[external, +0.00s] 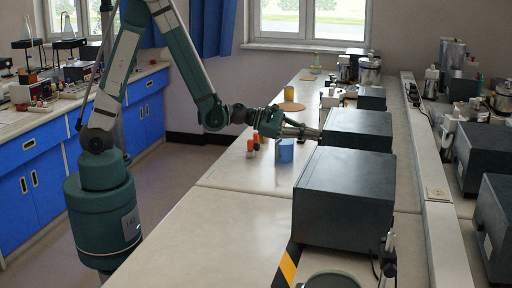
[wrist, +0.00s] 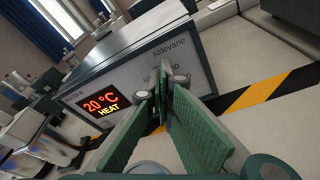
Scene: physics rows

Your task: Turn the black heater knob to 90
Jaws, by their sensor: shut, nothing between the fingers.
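The heater is a dark grey box (external: 358,128) on the bench, and its light front panel (wrist: 215,55) shows in the wrist view. The panel carries a lit display (wrist: 102,104) reading 20 °C HEAT and the name Aldevane. My gripper (external: 319,133) reaches the left side of the box in the external view. In the wrist view my gripper (wrist: 163,88) is shut and empty, with its green-padded fingers in front of the panel's lower middle. I cannot make out the black knob; the fingers cover part of the panel. Contact cannot be told.
A blue beaker (external: 286,151) and small orange-capped bottles (external: 256,141) stand just below my gripper. A second dark box (external: 343,197) stands nearer the camera. Yellow-black tape (wrist: 252,94) runs along the bench before the heater. The near left bench top is clear.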

